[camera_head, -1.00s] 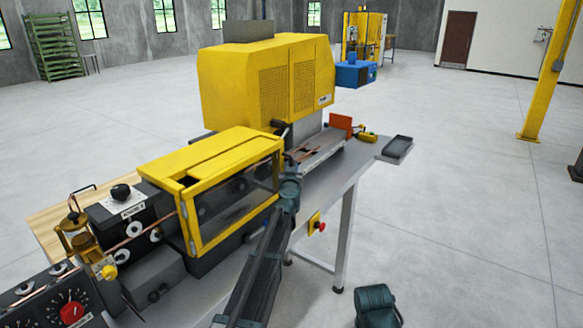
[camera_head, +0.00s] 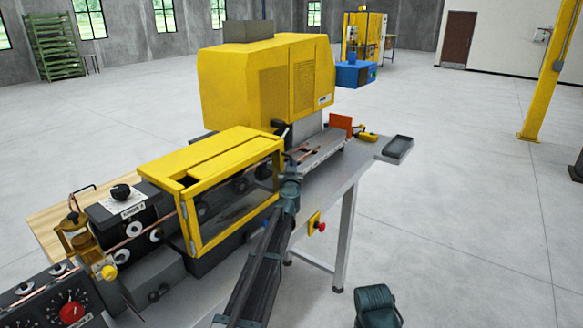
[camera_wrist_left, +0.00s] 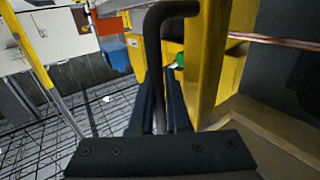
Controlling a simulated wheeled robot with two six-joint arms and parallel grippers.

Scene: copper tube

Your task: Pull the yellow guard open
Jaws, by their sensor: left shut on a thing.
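The yellow guard (camera_head: 190,238) is a framed cover with a clear window on the bench machine, seen in the head view. Rollers show dimly behind the window. My left gripper (camera_head: 290,184) is at the guard's right-hand edge. In the left wrist view, a dark bent handle (camera_wrist_left: 153,45) runs down between the fingers of my left gripper (camera_wrist_left: 160,108), beside the yellow frame (camera_wrist_left: 208,60). The gripper is shut on this handle. The handle's lower end is hidden between the fingers.
A larger yellow machine housing (camera_head: 265,80) stands behind the guard. A copper tube (camera_head: 135,235) runs in from the left. A control box with a red knob (camera_head: 72,312) is at lower left. A red button (camera_head: 321,227) sits on the bench front. The floor at right is mostly clear.

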